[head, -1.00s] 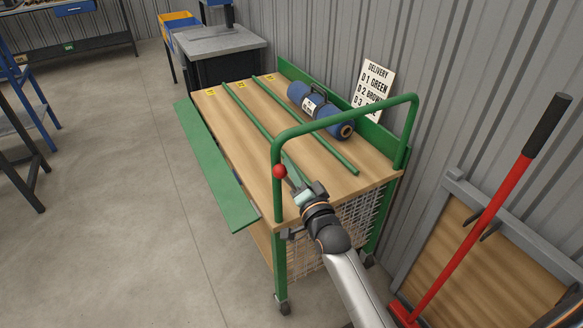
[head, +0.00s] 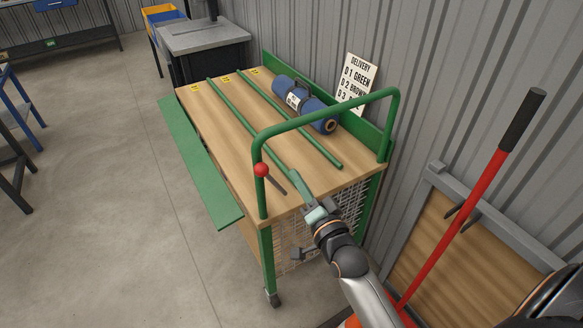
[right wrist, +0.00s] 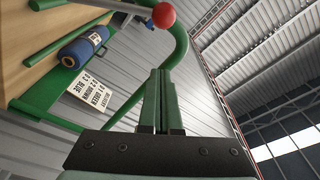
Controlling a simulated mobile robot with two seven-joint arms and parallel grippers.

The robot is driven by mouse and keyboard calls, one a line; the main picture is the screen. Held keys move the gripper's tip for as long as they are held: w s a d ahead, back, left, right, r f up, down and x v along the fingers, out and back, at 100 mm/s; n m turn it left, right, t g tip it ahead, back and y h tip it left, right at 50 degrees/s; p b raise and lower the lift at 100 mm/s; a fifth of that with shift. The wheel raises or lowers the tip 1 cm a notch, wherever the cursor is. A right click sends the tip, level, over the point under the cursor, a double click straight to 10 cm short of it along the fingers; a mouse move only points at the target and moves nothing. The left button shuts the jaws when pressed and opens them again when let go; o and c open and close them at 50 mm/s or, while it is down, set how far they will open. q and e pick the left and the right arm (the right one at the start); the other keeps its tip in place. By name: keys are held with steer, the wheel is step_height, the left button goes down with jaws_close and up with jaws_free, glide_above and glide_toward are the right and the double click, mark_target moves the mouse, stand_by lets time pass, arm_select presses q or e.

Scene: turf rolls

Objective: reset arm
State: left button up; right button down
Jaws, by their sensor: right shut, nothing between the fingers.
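My right gripper (head: 301,184) has its green fingers together and empty, in front of the near end of the wheeled cart (head: 228,127). In the right wrist view its shut fingers (right wrist: 157,103) point towards the wall and roof, with nothing between them. A red knob (head: 261,170) on a dark lever is at the cart's near green post, left of the gripper and apart from it; the knob also shows in the right wrist view (right wrist: 164,15). My left gripper is not in view.
A blue roll (head: 302,103) with a white label lies on the cart top by green rails. A green flap (head: 198,160) runs along the cart's left side. A delivery sign (head: 357,82) leans at the wall. A red-handled tool (head: 455,230) stands right.

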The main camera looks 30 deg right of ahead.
steer(key=shift+s, duration=0.5)
steer(key=s+a+f+n+g+y+p, duration=0.1)
steer(key=s+a+f+n+g+p, duration=0.1)
steer(key=s+a+f+n+g, duration=0.2)
steer(key=s+a+f+n+g+y+p, duration=0.1)
steer(key=s+a+f+n+g, duration=0.3)
steer(key=s+f+n, duration=0.5)
steer(key=s+f+g+p, duration=0.1)
steer(key=s+f, duration=0.6)
steer(key=shift+s+f+n+g+y, duration=0.15)
steer(key=shift+n+g+y, duration=0.25)
